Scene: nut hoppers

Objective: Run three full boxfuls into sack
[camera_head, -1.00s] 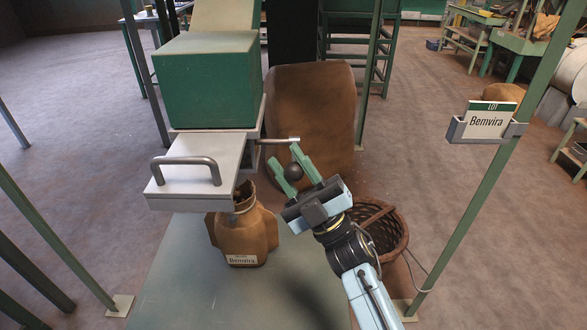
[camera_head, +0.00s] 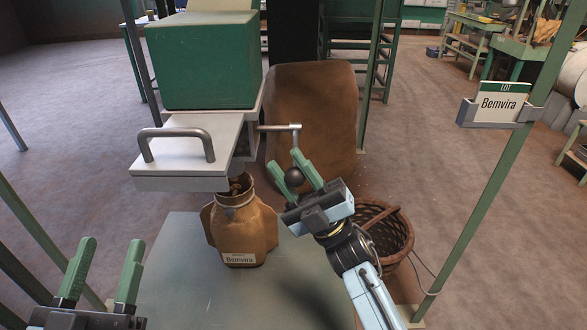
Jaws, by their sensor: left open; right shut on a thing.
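A green hopper (camera_head: 203,65) stands above a pale metal slide box (camera_head: 185,178) with a grey bar handle (camera_head: 177,133) on top. A crank (camera_head: 280,127) sticks out to the right of the hopper's base, with a dark ball knob (camera_head: 294,177) at its lower end. My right gripper (camera_head: 287,162) is shut on that knob. A tan sack (camera_head: 240,228) labelled Benvira stands upright below the slide box, its mouth open with brown contents showing. My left gripper (camera_head: 103,265) is open and empty at the lower left, apart from the sack.
A big brown sack (camera_head: 318,110) stands behind the crank, and a wicker basket (camera_head: 385,225) is right of my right arm. A lot card (camera_head: 500,102) reading Benvira hangs on a green post at right.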

